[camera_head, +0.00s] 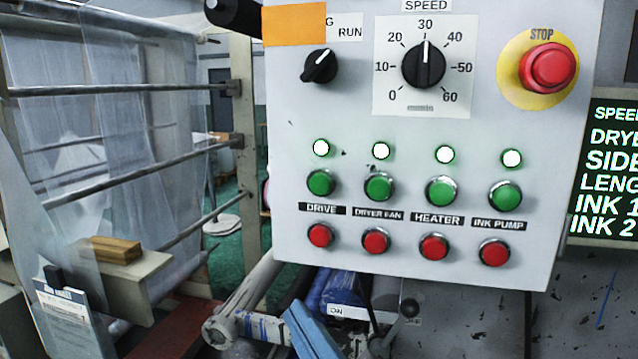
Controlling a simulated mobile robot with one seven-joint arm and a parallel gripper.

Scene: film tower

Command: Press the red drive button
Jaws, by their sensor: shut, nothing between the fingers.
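The red drive button (320,235) is a round red push button in a metal ring. It is at the left end of the bottom row on the pale grey control panel (400,275), under the black DRIVE label (322,209). The green drive button (320,184) is right above that label. A small lamp (321,148) above the green button glows white with a green rim. Nothing covers the red drive button. I cannot make out my gripper in the head view.
Other red buttons stand in the same row, the dryer fan one (376,241) closest. The panel also carries a run switch (320,66), a speed dial (424,64) and a red stop button (548,68). Rollers with clear film (120,90) stand left. A blue item (311,332) lies below.

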